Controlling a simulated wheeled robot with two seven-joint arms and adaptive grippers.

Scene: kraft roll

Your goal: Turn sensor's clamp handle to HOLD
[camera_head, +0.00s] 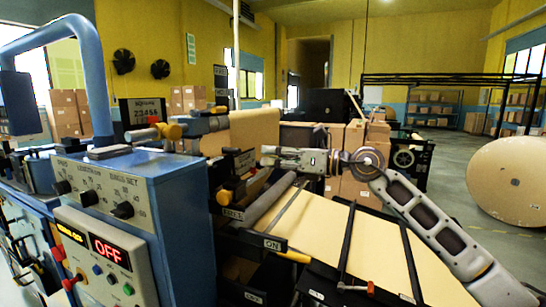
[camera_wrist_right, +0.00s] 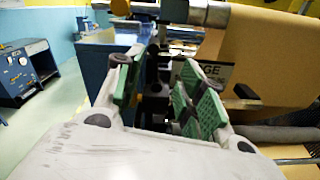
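My right gripper (camera_head: 268,156) reaches in from the right above the paper web, pointing left toward a dark bracket assembly (camera_head: 235,163). In the right wrist view its green-padded fingers (camera_wrist_right: 160,85) stand apart. Dark parts show between and beyond them; I cannot tell whether any touch the pads. A yellow-orange handle (camera_head: 226,196) sits below and left of the gripper, on the dark assembly. I cannot tell for certain that it is the sensor's clamp handle. No HOLD mark is readable. A sign ending in "GE" (camera_wrist_right: 215,70) shows beyond the right finger. My left gripper is not in view.
A blue control cabinet (camera_head: 175,215) with knobs and a red OFF display (camera_head: 110,250) stands at the left. An ON label (camera_head: 271,244) lies by the web's edge. The paper web (camera_head: 325,230) slopes below my right arm. A large paper roll (camera_head: 510,180) stands at right.

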